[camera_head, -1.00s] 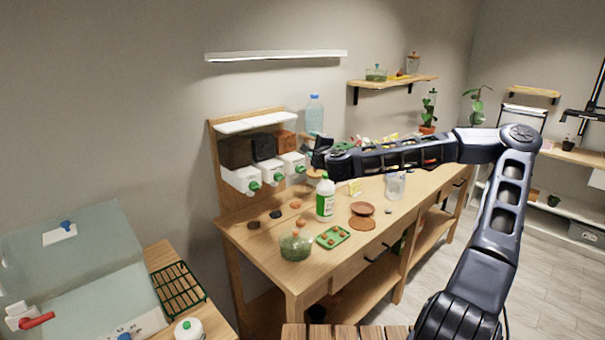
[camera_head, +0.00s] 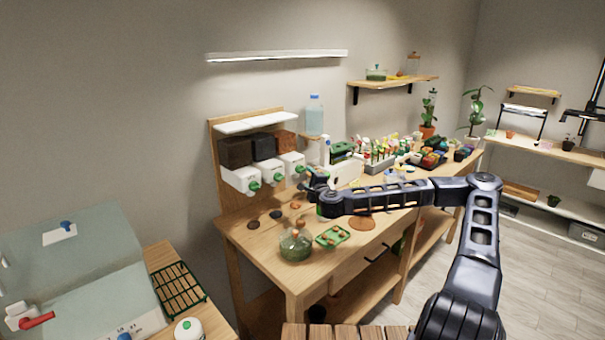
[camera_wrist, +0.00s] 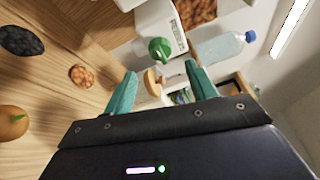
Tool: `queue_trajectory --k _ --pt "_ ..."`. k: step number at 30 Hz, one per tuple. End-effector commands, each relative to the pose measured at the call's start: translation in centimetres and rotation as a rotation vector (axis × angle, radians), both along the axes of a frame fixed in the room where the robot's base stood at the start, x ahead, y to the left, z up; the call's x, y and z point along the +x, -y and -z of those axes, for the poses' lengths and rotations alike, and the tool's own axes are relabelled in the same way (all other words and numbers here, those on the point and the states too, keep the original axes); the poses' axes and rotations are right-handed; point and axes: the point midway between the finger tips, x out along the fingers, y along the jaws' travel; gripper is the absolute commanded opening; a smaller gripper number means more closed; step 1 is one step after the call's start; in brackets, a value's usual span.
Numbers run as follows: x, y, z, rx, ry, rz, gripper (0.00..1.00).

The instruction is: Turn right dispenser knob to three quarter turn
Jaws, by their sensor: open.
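The right dispenser (camera_head: 292,161) is a white box with reddish-brown pebbles in its top bin, fixed on the wooden stand. Its green knob (camera_head: 300,169) sits low on its front. In the wrist view the green knob (camera_wrist: 160,50) lies just beyond my fingertips, roughly centred between them and apart from both. My gripper (camera_head: 307,188) is open and empty below and in front of this knob; its two teal fingers show in the wrist view (camera_wrist: 160,80). How far the knob is turned, I cannot tell.
Two more dispensers with green knobs stand to the left, the nearer one (camera_head: 264,171) close by. A clear bottle with a blue cap (camera_head: 314,115) stands behind at the right. A glass jar (camera_head: 296,244) and a green tray (camera_head: 333,236) are on the table. My arm hides part of the tabletop.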

Motion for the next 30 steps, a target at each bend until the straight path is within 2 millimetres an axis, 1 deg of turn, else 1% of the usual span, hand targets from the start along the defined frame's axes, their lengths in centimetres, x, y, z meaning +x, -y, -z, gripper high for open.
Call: queue_trajectory --k 1,6,12,18,26,27,29,30 --pt "0.9 -0.4 0.0 0.002 -0.001 0.001 0.57" --pt "3.5 -1.5 0.0 0.002 -0.001 0.001 0.57" --pt "5.7 -2.4 0.0 0.001 -0.001 0.001 0.57" --pt "6.6 -2.8 0.0 0.0 0.0 0.001 0.57" --pt "6.6 -2.8 0.0 -0.001 0.0 0.0 0.57" --pt "6.6 -2.8 0.0 0.0 0.0 0.0 0.49" --pt "6.6 -2.8 0.0 0.0 0.0 0.0 0.37" --pt "6.6 -2.8 0.0 0.0 0.0 0.0 0.29"
